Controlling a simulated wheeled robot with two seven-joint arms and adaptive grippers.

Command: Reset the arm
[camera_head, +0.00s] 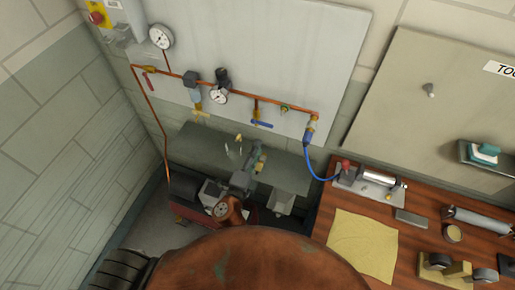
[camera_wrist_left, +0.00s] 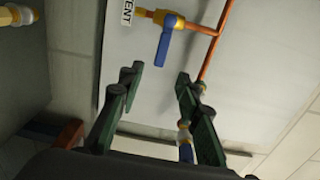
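My left gripper (camera_wrist_left: 158,82) shows in the left wrist view with its two dark green fingers spread apart and nothing between them. Beyond the fingertips are a pale panel, a blue lever handle (camera_wrist_left: 164,44) on a brass valve, and a copper pipe (camera_wrist_left: 214,45). In the head view the left gripper (camera_head: 245,158) is small, in front of the grey-green panel below the copper pipe run. It appears clear of the pipes, though the exact gap is hard to judge. My right gripper is in neither view.
A wooden bench (camera_head: 425,220) at right holds a yellow cloth (camera_head: 362,245), a metal cylinder (camera_head: 378,180) and other fittings. A blue hose (camera_head: 311,165) hangs between pipe and bench. Gauges (camera_head: 160,36) and valves line the wall. A rust-coloured rounded surface (camera_head: 260,265) fills the bottom.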

